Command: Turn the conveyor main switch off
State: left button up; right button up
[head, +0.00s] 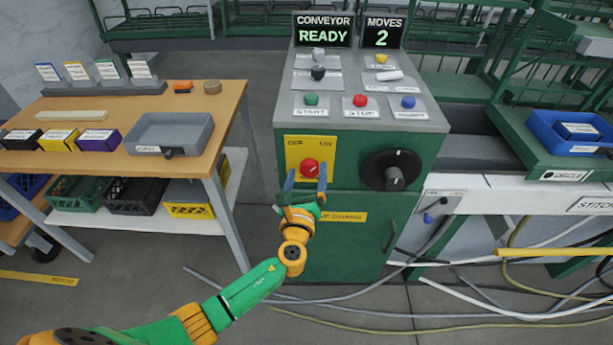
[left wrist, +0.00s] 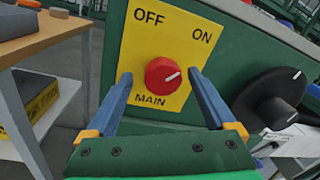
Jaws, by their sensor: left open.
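The conveyor main switch is a red round knob (head: 309,168) on a yellow plate (head: 296,146) on the front of the green console. The plate reads OFF at upper left, ON at upper right and MAIN below. In the left wrist view the knob (left wrist: 162,76) has a white mark pointing to the upper right, toward ON. My left gripper (head: 306,181) is open in front of the plate. Its blue fingers stand to the left and right of the knob, with gaps showing on both sides; contact is not visible. My right gripper is not in view.
A large black dial (head: 392,170) sits right of the plate. The console top (head: 350,82) carries several buttons, with displays reading CONVEYOR READY and MOVES 2 behind. A wooden workbench (head: 215,100) stands at left. Cables (head: 470,300) lie on the floor at right.

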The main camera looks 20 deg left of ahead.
pick_arm(q)
jog(key=shift+w, duration=0.4)
jog(key=shift+d, duration=0.1)
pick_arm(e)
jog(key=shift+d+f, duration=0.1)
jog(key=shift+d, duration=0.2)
pick_arm(q)
jog(key=c, duration=1.4)
jog(key=shift+f+n+b, duration=0.3)
jog(key=shift+n+b, duration=0.8)
jog(key=shift+b, duration=0.1)
jog(key=n+b, duration=0.4)
jog(key=n, duration=0.1)
jog(key=shift+f+n+t+b, duration=0.2)
jog(key=shift+n+t+b, duration=0.1)
jog(key=shift+b, duration=0.05)
jog(key=n+b, duration=0.3)
jog(key=n, duration=0.1)
jog(key=shift+n+y+b, duration=0.3)
jog(key=shift+n+y, duration=0.1)
jog(key=shift+r+n+y+b, duration=0.1)
jog(key=shift+n+y+b, duration=0.3)
jog(key=shift+n+b, duration=1.2)
pick_arm(e)
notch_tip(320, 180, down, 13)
jog(key=shift+p, duration=0.4)
pick_arm(q)
jog(key=shift+n, duration=0.6)
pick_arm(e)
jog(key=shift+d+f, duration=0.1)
